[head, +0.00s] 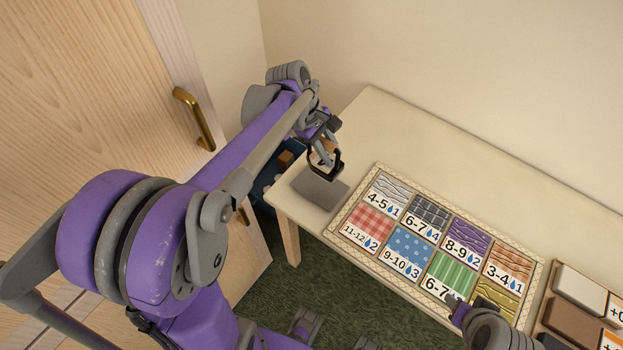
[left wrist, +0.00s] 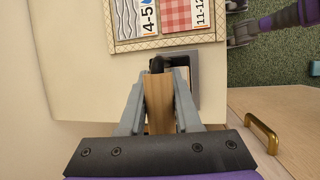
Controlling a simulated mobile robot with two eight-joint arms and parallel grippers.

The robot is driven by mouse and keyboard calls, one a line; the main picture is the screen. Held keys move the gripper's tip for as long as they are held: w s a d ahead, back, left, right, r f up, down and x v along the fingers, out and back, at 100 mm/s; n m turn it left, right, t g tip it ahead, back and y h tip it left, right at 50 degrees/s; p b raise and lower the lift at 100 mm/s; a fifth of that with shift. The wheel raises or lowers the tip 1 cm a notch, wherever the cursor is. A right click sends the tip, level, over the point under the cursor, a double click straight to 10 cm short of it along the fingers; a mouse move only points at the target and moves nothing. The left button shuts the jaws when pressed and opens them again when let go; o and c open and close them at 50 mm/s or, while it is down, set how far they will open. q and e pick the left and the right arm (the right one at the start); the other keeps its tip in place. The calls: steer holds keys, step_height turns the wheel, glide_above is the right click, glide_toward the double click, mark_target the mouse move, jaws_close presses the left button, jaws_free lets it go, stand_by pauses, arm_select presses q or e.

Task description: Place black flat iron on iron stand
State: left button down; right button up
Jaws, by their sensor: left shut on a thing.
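My left gripper (head: 323,148) is over the table's left corner, shut on the wooden grip (left wrist: 158,105) of the black flat iron. The iron's black bracket (head: 338,170) shows just below the fingers in the head view, and its dark end (left wrist: 157,64) shows past the fingertips in the left wrist view. A grey flat slab (head: 318,189), seemingly the iron stand, is directly below the bracket. I cannot tell whether iron and slab touch. The iron's underside is hidden. My right gripper (head: 470,305) is over the board's near right part; its jaw gap is unclear.
A patterned board (head: 370,180) with numbered cloth swatches lies right of the slab on the cream table (head: 400,120). A tray (head: 553,318) of blocks is at the far right. A wooden door with a brass handle (head: 195,118) stands left. A dark blue bin (head: 265,180) is beside the table.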

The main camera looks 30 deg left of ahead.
arm_select(q)
steer(key=shift+a, duration=0.15)
steer(key=shift+f, duration=0.35)
glide_above(326, 188)
step_height(326, 188, down, 9)
steer(key=shift+w+f+b, duration=0.1)
steer(key=shift+b, duration=0.35)
steer(key=shift+f, duration=0.15)
steer(key=c, duration=0.6)
jaws_free()
